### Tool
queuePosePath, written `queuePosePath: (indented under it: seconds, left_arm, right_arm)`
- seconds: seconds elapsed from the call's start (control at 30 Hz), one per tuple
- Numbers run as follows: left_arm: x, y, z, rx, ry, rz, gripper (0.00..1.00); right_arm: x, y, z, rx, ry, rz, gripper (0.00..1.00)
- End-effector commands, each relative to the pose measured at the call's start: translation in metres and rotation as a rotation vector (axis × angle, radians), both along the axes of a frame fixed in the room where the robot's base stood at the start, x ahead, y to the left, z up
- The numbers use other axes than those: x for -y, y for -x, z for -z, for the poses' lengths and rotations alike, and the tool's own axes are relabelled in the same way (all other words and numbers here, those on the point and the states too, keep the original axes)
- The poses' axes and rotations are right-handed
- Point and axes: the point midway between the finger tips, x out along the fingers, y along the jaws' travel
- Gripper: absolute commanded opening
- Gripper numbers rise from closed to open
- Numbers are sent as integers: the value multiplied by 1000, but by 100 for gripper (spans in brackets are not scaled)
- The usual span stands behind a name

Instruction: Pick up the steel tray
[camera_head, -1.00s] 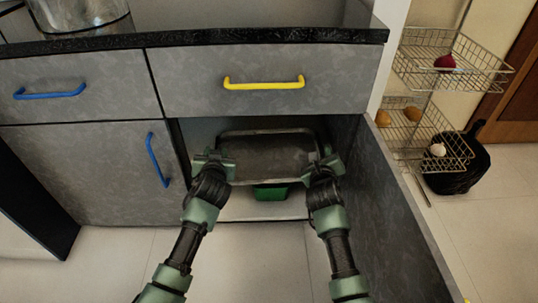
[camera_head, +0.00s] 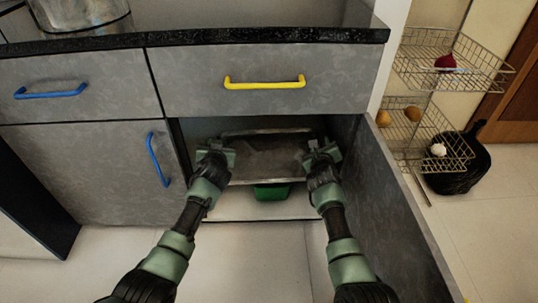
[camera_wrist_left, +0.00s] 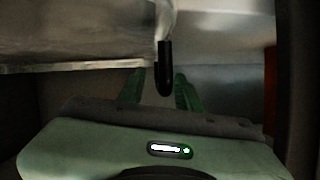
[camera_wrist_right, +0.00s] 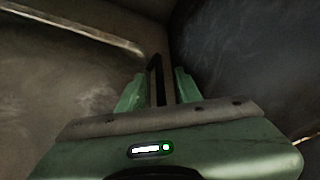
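The steel tray (camera_head: 268,160) is inside the open lower cabinet, seen from above as a dull grey rectangle with a pale rim. It shows at the upper left in the left wrist view (camera_wrist_left: 80,40) and in the right wrist view (camera_wrist_right: 60,60). My left gripper (camera_head: 217,153) is at its left side, open; a black handle (camera_wrist_left: 165,70) shows between its fingers, with gaps. My right gripper (camera_head: 322,152) is at its right side, open; a dark handle (camera_wrist_right: 157,82) shows between its fingers. Whether either finger touches a handle cannot be told.
A green object (camera_head: 271,192) is below the tray. The open cabinet door (camera_head: 385,205) stands close by my right arm. The yellow-handled drawer (camera_head: 265,84) and countertop (camera_head: 200,38) are above. A wire rack (camera_head: 450,65) stands at the right.

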Motion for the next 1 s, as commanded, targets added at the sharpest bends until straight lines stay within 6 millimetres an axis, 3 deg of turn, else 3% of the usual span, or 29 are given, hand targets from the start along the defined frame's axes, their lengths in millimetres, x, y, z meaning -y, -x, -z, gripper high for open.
queuePosePath:
  seconds: [0.03,0.13,0.17,1.0]
  left_arm:
    - [0,0,0,0,0,0,29]
    - [0,0,0,0,0,0,1]
    - [0,0,0,0,0,0,0]
    - [0,0,0,-1,0,0,0]
  right_arm:
    - [0,0,0,0,0,0,29]
    - [0,0,0,0,0,0,1]
    - [0,0,0,0,0,0,0]
    - [0,1,1,-2,1,-1,0]
